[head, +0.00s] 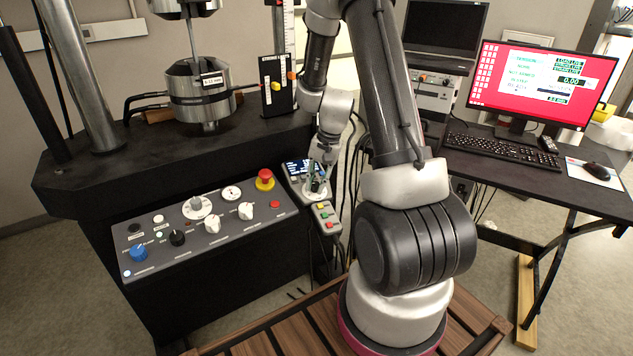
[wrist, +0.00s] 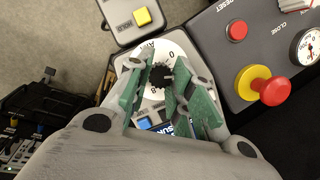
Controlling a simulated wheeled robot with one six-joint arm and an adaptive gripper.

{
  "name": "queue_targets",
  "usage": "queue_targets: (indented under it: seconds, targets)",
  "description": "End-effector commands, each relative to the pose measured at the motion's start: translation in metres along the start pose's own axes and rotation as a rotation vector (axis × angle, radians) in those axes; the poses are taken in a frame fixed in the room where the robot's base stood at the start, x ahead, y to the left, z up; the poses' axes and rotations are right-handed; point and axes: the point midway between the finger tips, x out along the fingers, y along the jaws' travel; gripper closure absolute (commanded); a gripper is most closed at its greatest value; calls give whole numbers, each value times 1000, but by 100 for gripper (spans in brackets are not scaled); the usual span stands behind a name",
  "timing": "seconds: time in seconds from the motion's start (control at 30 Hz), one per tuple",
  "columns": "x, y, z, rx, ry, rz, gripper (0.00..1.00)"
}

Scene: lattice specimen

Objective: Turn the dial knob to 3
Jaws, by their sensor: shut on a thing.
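The dial knob (wrist: 161,76) is small, black and ribbed, on a round white dial face (wrist: 181,49) with dark numerals. A 0 and what looks like an 8 show; other marks are covered by the fingers. The dial sits on a handheld control box (head: 327,213) beside the big panel. My gripper (wrist: 167,84) has green-lined fingers on both sides of the knob, shut on it. Which number the knob points to cannot be read.
A red emergency button (head: 265,177) stands on the grey control panel (head: 190,245), close left of my gripper. The panel carries several other knobs. The box has small coloured buttons and a display (head: 298,167). Cables hang behind it. A monitor (head: 530,84) stands on the right desk.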

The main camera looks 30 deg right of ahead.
Motion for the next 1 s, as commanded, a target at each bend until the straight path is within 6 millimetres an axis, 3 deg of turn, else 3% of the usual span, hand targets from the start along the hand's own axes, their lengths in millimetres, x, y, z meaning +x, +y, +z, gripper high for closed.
queue_targets:
  seconds: [0.4,0.87,0.9,1.0]
  targets:
    - [0,1,0,143,1,-39,100]
    - [0,1,0,154,1,-42,100]
    - [0,1,0,154,1,-42,74]
    - [0,1,0,154,1,-42,56]
